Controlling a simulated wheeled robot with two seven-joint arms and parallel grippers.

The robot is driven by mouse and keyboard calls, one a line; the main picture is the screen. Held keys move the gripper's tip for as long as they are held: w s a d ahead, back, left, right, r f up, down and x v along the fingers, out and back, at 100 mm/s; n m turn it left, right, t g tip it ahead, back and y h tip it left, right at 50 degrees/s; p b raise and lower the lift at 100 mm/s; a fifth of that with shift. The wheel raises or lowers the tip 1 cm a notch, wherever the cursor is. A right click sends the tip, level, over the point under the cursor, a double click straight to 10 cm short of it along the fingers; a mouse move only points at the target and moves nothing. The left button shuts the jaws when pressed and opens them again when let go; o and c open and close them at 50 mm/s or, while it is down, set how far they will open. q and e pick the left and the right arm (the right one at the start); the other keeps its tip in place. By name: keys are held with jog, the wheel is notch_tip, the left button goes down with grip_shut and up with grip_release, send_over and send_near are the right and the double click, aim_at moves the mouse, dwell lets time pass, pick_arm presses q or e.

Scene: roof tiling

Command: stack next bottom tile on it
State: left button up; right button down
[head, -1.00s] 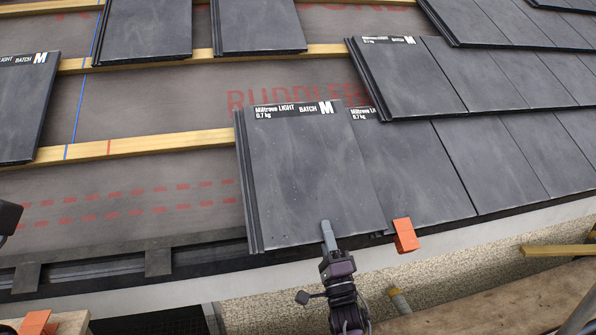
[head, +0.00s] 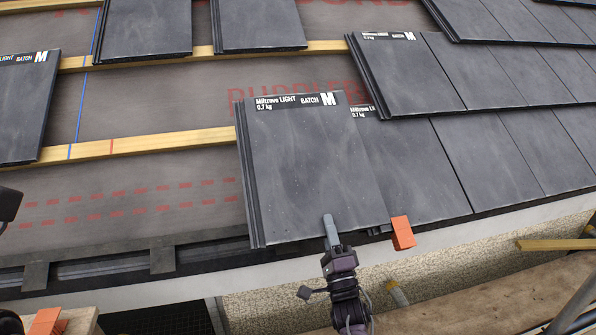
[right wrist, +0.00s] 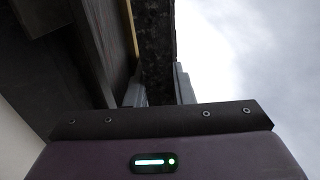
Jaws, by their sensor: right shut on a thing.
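My right gripper (head: 331,232) is shut on the lower edge of a dark grey tile (head: 312,175) marked "Milltrove LIGHT BATCH M". The tile lies over the left part of a bottom-row tile (head: 408,165) at the eave, covering some of its label. Its top reaches past the lower yellow batten (head: 170,145); whether it touches the batten or the tile below is hidden. In the right wrist view, the two fingers (right wrist: 160,88) grip the tile, seen edge-on (right wrist: 157,45). My left gripper is not clearly in view.
Laid tiles (head: 480,150) run to the right. Bare grey underlay (head: 120,195) lies to the left, above the eave strip (head: 200,258). An orange block (head: 402,232) sits at the eave beside the held tile. A wooden plank (head: 480,308) crosses the lower right.

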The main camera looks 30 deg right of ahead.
jog(key=r+p, duration=0.1)
jog(key=s+r+p, duration=0.1)
jog(key=r+p, duration=0.1)
jog(key=s+r+p, duration=0.1)
jog(key=shift+s+a+r+p, duration=0.2)
jog(key=shift+a+r+p, duration=0.1)
dwell(0.4)
jog(key=s+a+r+p, duration=0.1)
jog(key=s+r+p, duration=0.2)
jog(key=s+p, duration=0.2)
jog(key=s+a+r+p, duration=0.2)
jog(key=s+r+p, duration=0.2)
jog(key=s+p, duration=0.2)
jog(key=s, duration=0.2)
jog(key=shift+s, duration=0.35)
dwell(0.8)
jog(key=shift+a, duration=0.1)
